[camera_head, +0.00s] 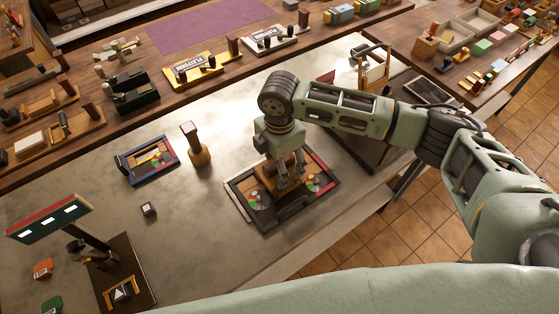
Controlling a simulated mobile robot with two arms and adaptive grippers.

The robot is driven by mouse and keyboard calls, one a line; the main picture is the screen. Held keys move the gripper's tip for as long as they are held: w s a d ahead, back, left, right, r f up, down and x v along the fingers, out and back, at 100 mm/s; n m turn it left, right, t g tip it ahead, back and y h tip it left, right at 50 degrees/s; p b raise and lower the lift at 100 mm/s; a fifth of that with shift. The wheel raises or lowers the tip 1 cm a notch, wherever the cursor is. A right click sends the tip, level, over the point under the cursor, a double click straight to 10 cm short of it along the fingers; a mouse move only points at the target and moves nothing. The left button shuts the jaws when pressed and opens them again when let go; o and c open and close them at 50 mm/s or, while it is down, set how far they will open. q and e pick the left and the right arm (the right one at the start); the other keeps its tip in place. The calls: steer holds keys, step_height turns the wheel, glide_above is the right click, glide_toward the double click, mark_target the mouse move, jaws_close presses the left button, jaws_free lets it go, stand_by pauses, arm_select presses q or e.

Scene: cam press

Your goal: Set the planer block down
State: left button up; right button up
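My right gripper (290,172) points down over a dark framed tray (237,203) in the middle of the grey table. Its fingers are around a brown wooden block (266,184), which looks like the planer block, and they seem shut on it. The block is over or on the tray's middle; I cannot tell if it touches the surface. The gripper hides part of the block. My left gripper is not in view.
A blue-framed tray (147,161) and a wooden-handled stamp (195,146) stand to the left. Tools line the wooden shelf behind. Bare table lies left of the dark tray.

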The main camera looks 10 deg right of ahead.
steer(key=o, duration=0.5)
steer(key=shift+c, duration=0.2)
steer(key=shift+r, duration=0.15)
step_height(320, 180, up, 11)
steer(key=b, duration=0.3)
steer(key=shift+r, duration=0.6)
